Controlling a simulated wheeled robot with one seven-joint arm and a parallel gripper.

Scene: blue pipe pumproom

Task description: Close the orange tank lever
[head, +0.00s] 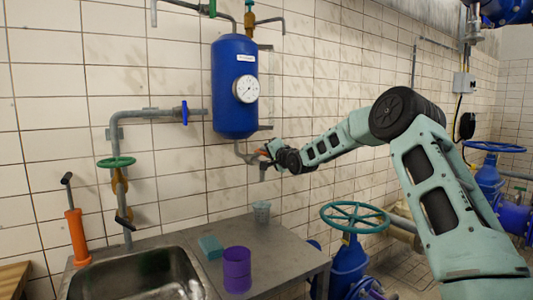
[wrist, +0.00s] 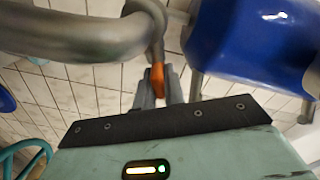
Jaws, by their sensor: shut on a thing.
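The blue tank (head: 235,88) with a round gauge (head: 246,88) hangs on the tiled wall, and part of it fills the upper right of the wrist view (wrist: 260,40). The orange lever (head: 264,151) is at the pipe outlet below the tank. In the wrist view the orange lever (wrist: 157,80) lies between the fingers of my gripper (wrist: 159,88), below a grey pipe. My gripper (head: 271,152) is shut on the lever. Its fingers hide part of the lever, and the exact lever angle is hard to tell.
Below are a metal counter (head: 285,246) with a grey cup (head: 261,211), a purple cup (head: 237,270) and a teal sponge (head: 211,246), beside a sink (head: 140,275). An orange pump (head: 77,237) stands left. A teal handwheel (head: 355,217) is below my arm.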

